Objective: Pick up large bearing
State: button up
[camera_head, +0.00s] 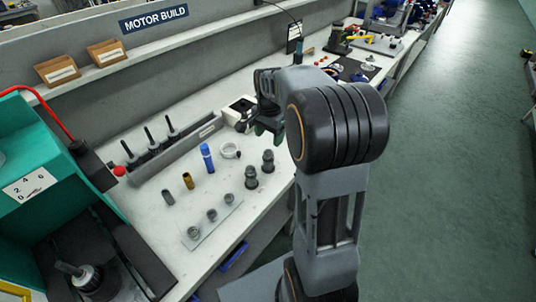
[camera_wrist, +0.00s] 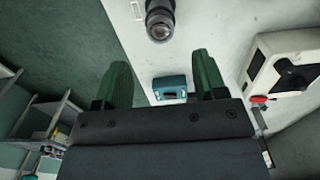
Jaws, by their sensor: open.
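Several small grey ring-like parts, which look like bearings, sit on a pale plate (camera_head: 233,208) on the bench. The nearest ring is the lower-left bearing (camera_head: 193,232), with a middle bearing (camera_head: 212,214) and a far bearing (camera_head: 229,198). I cannot tell which is the large one. My gripper (camera_head: 268,130) hangs over the bench beyond them, partly hidden by my arm. In the wrist view my gripper (camera_wrist: 163,82) has its green fingers spread, with nothing held between them. No bearing is clearly identifiable in the wrist view.
Two dark grey housings (camera_head: 251,178) stand beside the plate. A green press (camera_head: 50,170) is at left. The wrist view shows a teal block (camera_wrist: 170,88) and white machine (camera_wrist: 282,62).

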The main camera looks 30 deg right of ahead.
aim_at(269, 154)
jog(key=shift+a+f, duration=0.1)
jog(key=shift+f, duration=3.1)
jog(key=c, duration=0.8)
jog(key=shift+r, duration=0.1)
jog(key=shift+r, duration=0.55)
notch_tip(269, 154, up, 2)
jog(key=shift+s+r, duration=0.1)
jog(key=shift+r, duration=0.1)
jog(key=s+d+r, duration=0.2)
jog(key=s+r, duration=0.7)
jog(key=s, duration=0.4)
jog(key=shift+s+d+r, duration=0.15)
jog(key=shift+s+r, duration=0.05)
jog(key=shift+s, duration=0.15)
